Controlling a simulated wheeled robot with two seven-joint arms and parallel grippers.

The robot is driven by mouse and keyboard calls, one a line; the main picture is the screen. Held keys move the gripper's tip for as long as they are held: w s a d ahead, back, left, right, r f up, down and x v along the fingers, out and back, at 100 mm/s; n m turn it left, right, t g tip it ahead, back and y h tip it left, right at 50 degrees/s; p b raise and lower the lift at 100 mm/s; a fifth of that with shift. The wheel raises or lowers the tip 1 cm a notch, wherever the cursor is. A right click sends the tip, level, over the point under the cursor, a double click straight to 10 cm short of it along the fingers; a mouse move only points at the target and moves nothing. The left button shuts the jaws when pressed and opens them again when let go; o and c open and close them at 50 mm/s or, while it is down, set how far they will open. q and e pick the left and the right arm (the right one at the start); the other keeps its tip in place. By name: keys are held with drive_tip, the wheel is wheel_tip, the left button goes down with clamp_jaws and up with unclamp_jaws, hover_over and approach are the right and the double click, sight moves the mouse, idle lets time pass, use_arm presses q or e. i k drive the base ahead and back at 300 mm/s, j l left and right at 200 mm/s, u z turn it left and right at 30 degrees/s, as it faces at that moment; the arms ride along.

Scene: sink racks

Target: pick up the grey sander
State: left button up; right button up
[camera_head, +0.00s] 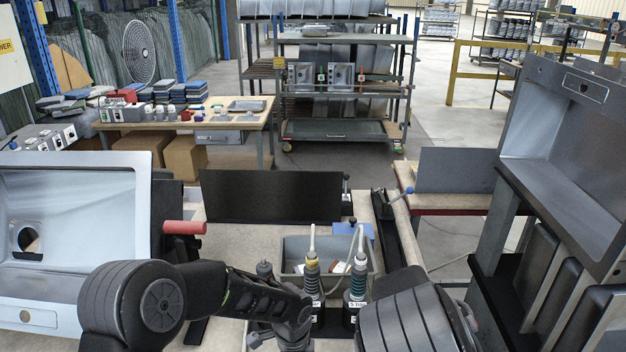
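I cannot make out a grey sander for certain; it may be hidden behind my arms or below the picture. My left arm comes in from the lower left, bends across the workbench and runs down to the bottom edge near the middle. Its gripper is not visible there. My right arm shows as a thick dark link at the lower right of the middle, and its gripper is out of the picture.
Steel sinks stand left (75,185) and right (575,130). A dark panel (270,195) lines the bench's back.

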sight(313, 284)
drive_tip(key=k, duration=1)
